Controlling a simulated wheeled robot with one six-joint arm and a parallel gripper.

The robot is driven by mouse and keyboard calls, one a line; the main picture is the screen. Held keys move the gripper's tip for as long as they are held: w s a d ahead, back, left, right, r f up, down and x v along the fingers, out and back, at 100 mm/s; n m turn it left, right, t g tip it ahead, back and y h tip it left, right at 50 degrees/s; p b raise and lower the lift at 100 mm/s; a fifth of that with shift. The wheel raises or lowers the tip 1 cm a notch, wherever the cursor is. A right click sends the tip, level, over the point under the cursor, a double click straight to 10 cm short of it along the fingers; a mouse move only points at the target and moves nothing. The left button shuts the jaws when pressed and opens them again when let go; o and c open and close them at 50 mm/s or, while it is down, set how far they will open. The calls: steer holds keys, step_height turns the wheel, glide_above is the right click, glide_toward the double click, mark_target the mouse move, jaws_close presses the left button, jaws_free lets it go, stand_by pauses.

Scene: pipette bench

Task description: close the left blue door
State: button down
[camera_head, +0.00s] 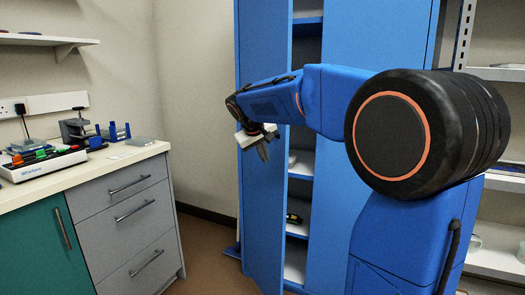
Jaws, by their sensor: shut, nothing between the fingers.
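The left blue door (263,215) of the tall blue cabinet stands partly open, its free edge swung out towards me. Shelves show in the gap between it and the right blue door (372,35), which looks closed. My gripper (264,150) is shut and empty, in front of the left door's outer face at about mid-height. I cannot tell whether it touches the door. My blue arm crosses in front of the gap and hides part of both doors.
A bench with grey drawers (130,215) and a teal door (40,245) stands at the left. It carries a labelled device (40,160) and small blue items. Open metal shelving (497,262) is at the right. Floor (208,255) is clear between bench and cabinet.

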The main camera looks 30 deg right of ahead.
mark_target(278, 167)
steer(key=shift+w+d+f, duration=0.3)
steer(key=shift+d+f, duration=0.2)
steer(key=shift+d, duration=0.45)
steer(key=shift+w+d+f, duration=0.3)
steer(key=shift+d+f, duration=0.25)
steer(key=shift+d, duration=0.4)
steer(key=shift+w+d+f, duration=0.3)
steer(key=shift+d+f, duration=0.2)
steer(key=shift+d, duration=0.45)
steer(key=shift+d, duration=0.1)
